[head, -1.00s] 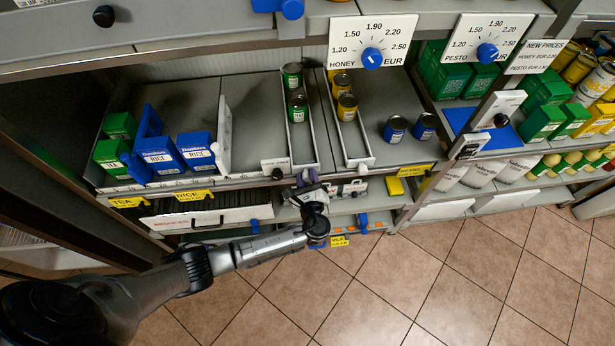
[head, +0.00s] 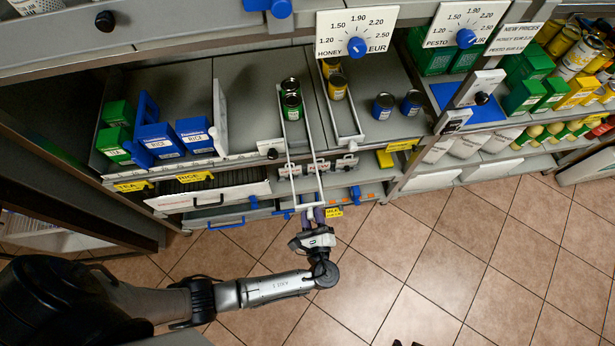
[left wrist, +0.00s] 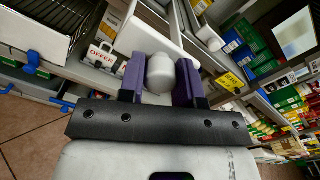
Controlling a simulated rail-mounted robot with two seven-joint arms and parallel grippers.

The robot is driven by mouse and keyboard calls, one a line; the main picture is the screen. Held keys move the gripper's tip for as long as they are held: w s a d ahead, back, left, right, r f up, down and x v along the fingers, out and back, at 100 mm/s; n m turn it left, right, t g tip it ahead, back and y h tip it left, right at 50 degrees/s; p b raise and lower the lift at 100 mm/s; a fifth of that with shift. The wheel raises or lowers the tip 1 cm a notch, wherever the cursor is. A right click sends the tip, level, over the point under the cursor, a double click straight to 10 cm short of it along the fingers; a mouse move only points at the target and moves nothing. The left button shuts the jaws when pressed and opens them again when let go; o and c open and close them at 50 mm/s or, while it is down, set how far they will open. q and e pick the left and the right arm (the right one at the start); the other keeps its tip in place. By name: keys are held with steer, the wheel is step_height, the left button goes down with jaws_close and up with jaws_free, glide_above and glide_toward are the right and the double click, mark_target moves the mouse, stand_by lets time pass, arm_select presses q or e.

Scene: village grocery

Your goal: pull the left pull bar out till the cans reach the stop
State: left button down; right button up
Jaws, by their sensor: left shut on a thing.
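The left pull bar is a long white channel (head: 304,175) that sticks out past the shelf front towards my left gripper (head: 312,214). My left gripper is shut on the white knob (left wrist: 160,73) at its end, with a purple finger on each side in the left wrist view. Two green cans (head: 292,106) stand upright, close together, further back between the rails over the shelf. Whether they touch a stop is not clear. Two small dark shapes at the bottom edge of the head view may be my right gripper (head: 406,343).
A second white channel (head: 346,118) with yellow cans (head: 336,88) lies to the right. Blue cans (head: 383,106) stand beyond it. Rice boxes (head: 160,140) and green boxes (head: 112,145) are at the left. The floor (head: 420,250) in front is clear.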

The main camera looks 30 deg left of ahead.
arm_select(q)
steer(key=v, duration=0.8)
steer(key=shift+s+d+p, duration=0.3)
steer(key=shift+p, duration=0.15)
steer(key=c, duration=0.8)
jaws_free()
steer(key=v, duration=1.2)
steer(key=shift+b, duration=0.4)
steer(key=shift+a, duration=0.1)
